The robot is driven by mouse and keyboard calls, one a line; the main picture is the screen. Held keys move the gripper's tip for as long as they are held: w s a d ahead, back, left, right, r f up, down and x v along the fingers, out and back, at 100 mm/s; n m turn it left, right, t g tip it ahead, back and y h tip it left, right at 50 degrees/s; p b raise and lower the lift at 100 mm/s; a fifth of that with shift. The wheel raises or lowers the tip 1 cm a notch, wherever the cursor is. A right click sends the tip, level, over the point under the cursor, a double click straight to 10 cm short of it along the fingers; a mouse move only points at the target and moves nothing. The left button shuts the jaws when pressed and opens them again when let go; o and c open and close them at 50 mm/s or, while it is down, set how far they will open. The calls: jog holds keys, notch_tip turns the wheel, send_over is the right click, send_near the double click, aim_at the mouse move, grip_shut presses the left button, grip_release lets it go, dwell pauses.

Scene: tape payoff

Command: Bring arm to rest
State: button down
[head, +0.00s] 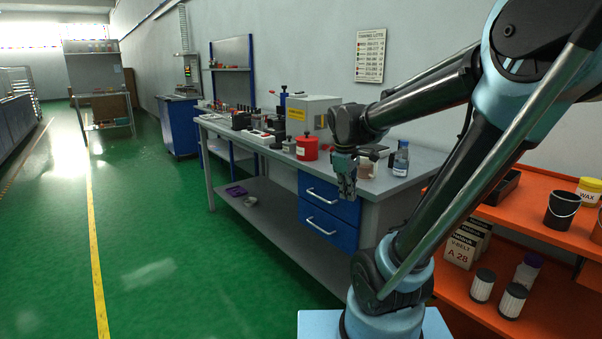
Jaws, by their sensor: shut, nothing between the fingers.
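My arm (480,160) rises from its base at the lower right and bends over toward the workbench. My gripper (346,190) hangs at the end of the arm, fingers pointing down, in front of the bench's right part in the picture. Its fingers are shut with nothing between them. It appears apart from the bench and the things on it.
A grey workbench (235,129) with blue drawers (328,212) holds a red can (307,148), a grey box (303,112) and a bottle (401,160). Orange shelves (540,187) stand at the right. The green floor (160,240) at the left is clear.

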jog(key=s+d+f+m, duration=0.2)
jog(key=s+f+m, duration=0.3)
jog(key=s, duration=0.2)
jog(key=s+d+f+m+y, duration=0.1)
jog(key=s+d+f+m, duration=0.1)
jog(key=s+f+m, duration=0.3)
jog(key=shift+s+d+m, duration=0.15)
jog(key=shift+s+m, duration=0.25)
jog(key=shift+s, duration=1.2)
